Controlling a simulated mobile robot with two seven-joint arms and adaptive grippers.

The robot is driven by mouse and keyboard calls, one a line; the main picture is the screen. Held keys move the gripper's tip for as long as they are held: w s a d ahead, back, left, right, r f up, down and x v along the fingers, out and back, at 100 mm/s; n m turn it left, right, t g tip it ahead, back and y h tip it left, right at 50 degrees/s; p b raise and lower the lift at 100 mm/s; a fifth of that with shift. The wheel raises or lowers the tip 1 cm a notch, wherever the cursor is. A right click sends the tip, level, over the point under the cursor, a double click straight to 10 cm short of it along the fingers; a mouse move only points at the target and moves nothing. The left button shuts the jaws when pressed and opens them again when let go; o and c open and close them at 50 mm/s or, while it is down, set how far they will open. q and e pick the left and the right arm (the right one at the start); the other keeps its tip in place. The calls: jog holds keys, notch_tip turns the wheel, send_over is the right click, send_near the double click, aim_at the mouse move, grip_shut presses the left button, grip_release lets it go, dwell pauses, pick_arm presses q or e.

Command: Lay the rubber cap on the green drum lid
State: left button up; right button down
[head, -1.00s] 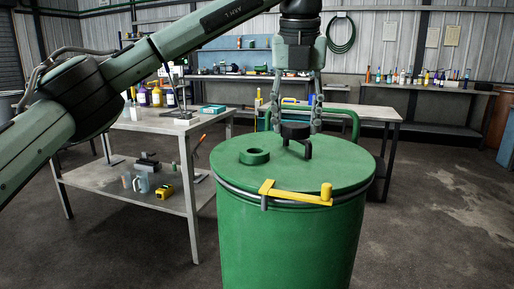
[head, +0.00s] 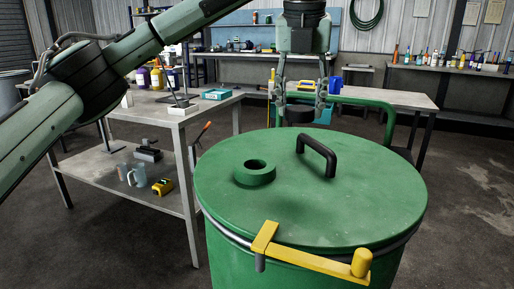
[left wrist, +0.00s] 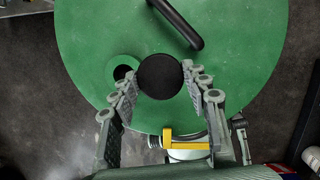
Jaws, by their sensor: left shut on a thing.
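The black round rubber cap (head: 299,116) is held between the fingers of my left gripper (head: 300,106). In the left wrist view the cap (left wrist: 160,76) sits between the fingertips, with the green drum lid (left wrist: 100,40) behind it. The lid (head: 350,205) tops the green drum and has a black handle (head: 318,154) and a raised green ring with a hole (head: 255,172). In the head view the cap appears beyond the handle, at the lid's far rim. It looks raised above the lid; the exact gap is unclear.
A yellow clamp lever (head: 312,257) crosses the drum's near rim. A workbench (head: 190,105) with tools and bottles stands at the left. A green pipe (head: 370,103) bends down behind the drum. Much of the lid's near half is clear.

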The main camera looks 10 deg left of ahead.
pick_arm(q)
jog(key=a+f, duration=0.8)
jog(key=f, duration=0.1)
jog(key=shift+s+a+p, duration=0.25)
jog(key=shift+a+p, duration=0.15)
jog(key=shift+f, duration=0.2)
pick_arm(e)
jog(key=shift+s+a+f, duration=0.1)
jog(key=shift+f, duration=0.8)
pick_arm(q)
jog(key=shift+f+b, duration=0.2)
jog(key=shift+b, duration=0.1)
jog(key=shift+f, duration=0.3)
jog(key=o, duration=1.1)
pick_arm(e)
notch_tip(320, 180, up, 3)
jog(key=shift+f, duration=0.2)
pick_arm(q)
jog(key=shift+o, duration=0.2)
pick_arm(e)
jog(key=shift+w+r, duration=0.15)
jog(key=shift+w, duration=0.1)
